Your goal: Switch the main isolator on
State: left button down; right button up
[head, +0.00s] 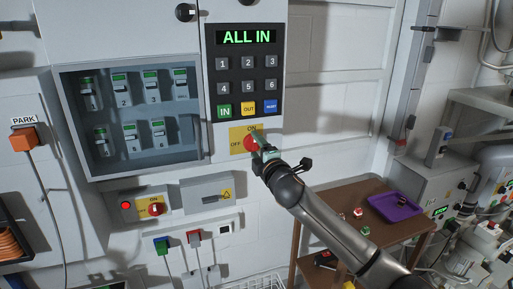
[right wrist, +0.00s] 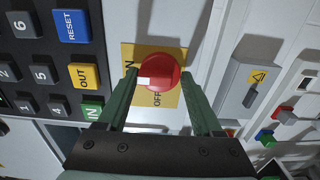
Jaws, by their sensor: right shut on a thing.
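A red rotary switch (head: 251,143) sits on a yellow plate marked ON and OFF, below the keypad. It also shows in the right wrist view (right wrist: 163,72), where its white mark points toward the ON label. I take it to be the main isolator, though no name is readable. My right gripper (head: 258,146) is at this knob, its green fingers on either side of it and shut on it. The fingers partly hide the plate. My left gripper is not in view.
Above the switch is a keypad (head: 246,76) under a green "ALL IN" display. A second red switch (head: 155,209) with a red lamp is lower left, beside a grey box (head: 208,194). A brown table (head: 345,194) with a purple tray (head: 394,207) stands at right.

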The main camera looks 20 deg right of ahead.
dwell(0.3)
jog(key=o, duration=1.4)
jog(key=shift+c, duration=0.2)
jog(key=shift+s, duration=0.1)
jog(key=s+b, duration=0.1)
jog(key=s, duration=1.1)
jog(key=shift+s+d, duration=0.15)
jog(key=shift+d, duration=0.05)
